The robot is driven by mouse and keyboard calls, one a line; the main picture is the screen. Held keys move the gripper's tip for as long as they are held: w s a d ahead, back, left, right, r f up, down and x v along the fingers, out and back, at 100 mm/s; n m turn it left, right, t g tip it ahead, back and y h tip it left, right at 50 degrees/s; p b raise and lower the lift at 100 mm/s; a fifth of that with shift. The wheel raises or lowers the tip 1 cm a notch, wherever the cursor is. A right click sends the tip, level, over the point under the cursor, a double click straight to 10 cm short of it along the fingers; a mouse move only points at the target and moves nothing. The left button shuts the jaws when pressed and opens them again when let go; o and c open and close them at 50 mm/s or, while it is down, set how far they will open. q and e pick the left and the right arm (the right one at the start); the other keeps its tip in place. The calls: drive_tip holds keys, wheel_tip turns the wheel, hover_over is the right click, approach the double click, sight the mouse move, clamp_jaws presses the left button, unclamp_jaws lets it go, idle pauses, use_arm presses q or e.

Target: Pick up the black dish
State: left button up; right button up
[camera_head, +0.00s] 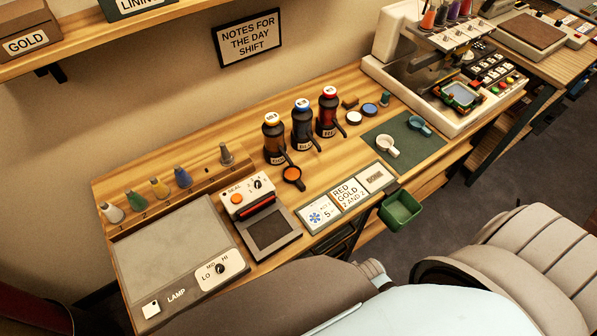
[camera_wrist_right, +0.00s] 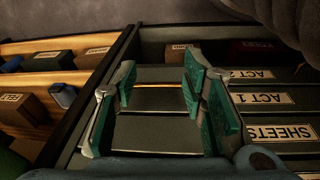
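The black dish (camera_head: 292,174) is small and round with a short handle and orange contents. It lies on the wooden table in the head view, just in front of the yellow-capped bottle (camera_head: 273,140). Neither gripper shows in the head view. My right gripper (camera_wrist_right: 158,72) shows only in the right wrist view. Its teal-padded fingers are spread apart with nothing between them. It faces dark shelving with labels, away from the dish. The dish does not show in the right wrist view. My left gripper is not in view.
Blue-capped (camera_head: 302,126) and red-capped (camera_head: 328,112) bottles stand behind the dish. A control box (camera_head: 244,198) sits to its left, label cards (camera_head: 347,194) in front. Dark shelving (camera_wrist_right: 155,134) faces the right wrist.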

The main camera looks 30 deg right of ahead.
drive_tip(key=w+a+r+p, duration=0.1)
drive_tip(key=w+r, duration=0.3)
drive_tip(key=r, duration=0.6)
drive_tip(key=w+r, duration=0.5)
drive_tip(key=r, duration=0.4)
drive_tip(key=w+r, duration=0.1)
drive_tip(key=w, duration=0.2)
drive_tip(key=w+r, duration=0.1)
drive_tip(key=w, duration=0.1)
drive_tip(key=w+r, duration=0.1)
drive_tip(key=w, duration=0.2)
drive_tip(key=shift+w+a+r, duration=0.1)
drive_tip(key=shift+w+a, duration=0.25)
wheel_tip(320, 180, up, 9)
drive_tip(key=g, duration=0.2)
hover_over(303, 187)
drive_tip(key=shift+n+y, duration=0.4)
wheel_tip(303, 187, down, 14)
drive_tip(key=b, duration=0.3)
drive_tip(key=shift+w+b, duration=0.1)
drive_tip(key=shift+b, duration=0.3)
drive_tip(key=shift+c, duration=0.5)
clamp_jaws()
